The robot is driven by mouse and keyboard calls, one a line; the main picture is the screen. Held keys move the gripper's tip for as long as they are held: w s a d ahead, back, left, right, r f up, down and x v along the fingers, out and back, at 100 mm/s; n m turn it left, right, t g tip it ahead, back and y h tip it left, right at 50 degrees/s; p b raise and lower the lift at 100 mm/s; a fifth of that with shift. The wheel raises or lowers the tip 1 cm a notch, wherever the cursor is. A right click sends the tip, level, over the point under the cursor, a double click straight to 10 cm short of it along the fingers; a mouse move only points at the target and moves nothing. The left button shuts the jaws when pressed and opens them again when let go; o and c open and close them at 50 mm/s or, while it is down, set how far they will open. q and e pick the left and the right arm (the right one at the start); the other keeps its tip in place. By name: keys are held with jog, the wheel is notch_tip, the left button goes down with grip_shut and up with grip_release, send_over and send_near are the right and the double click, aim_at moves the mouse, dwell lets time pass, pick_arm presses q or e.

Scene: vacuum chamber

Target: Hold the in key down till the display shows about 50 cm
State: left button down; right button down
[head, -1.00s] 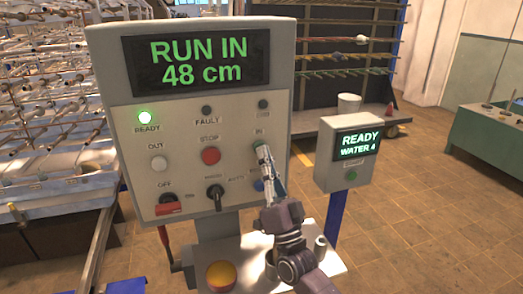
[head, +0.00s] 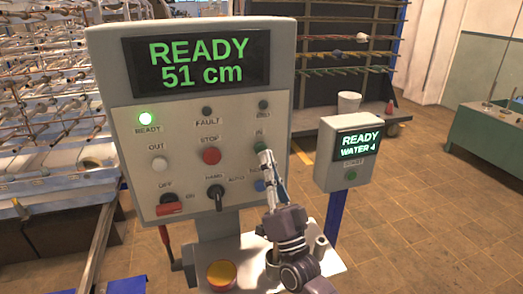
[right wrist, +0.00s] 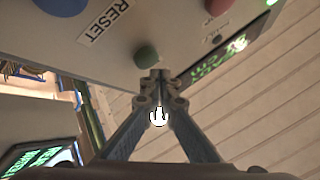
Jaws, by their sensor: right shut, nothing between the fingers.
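The control panel (head: 135,200) stands in front of me. Its display (head: 196,63) reads READY and 51 cm in green. The green in key (head: 261,144) is at the panel's right, under a small IN label; it also shows in the right wrist view (right wrist: 147,56). My right gripper (head: 265,155) is shut and empty. Its fingertips are just below and in front of the in key, and in the wrist view they look slightly apart from it. My left gripper is not in view.
The white out key (head: 159,163), red stop button (head: 211,156) and blue reset button (head: 260,185) are on the same panel. A smaller box (head: 347,183) reading READY WATER 4 stands to the right.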

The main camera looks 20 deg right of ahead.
jog(key=s+p, duration=0.1)
jog(key=s, duration=0.4)
jog(key=shift+d+p, duration=0.1)
jog(key=shift+p, duration=0.3)
dwell(0.8)
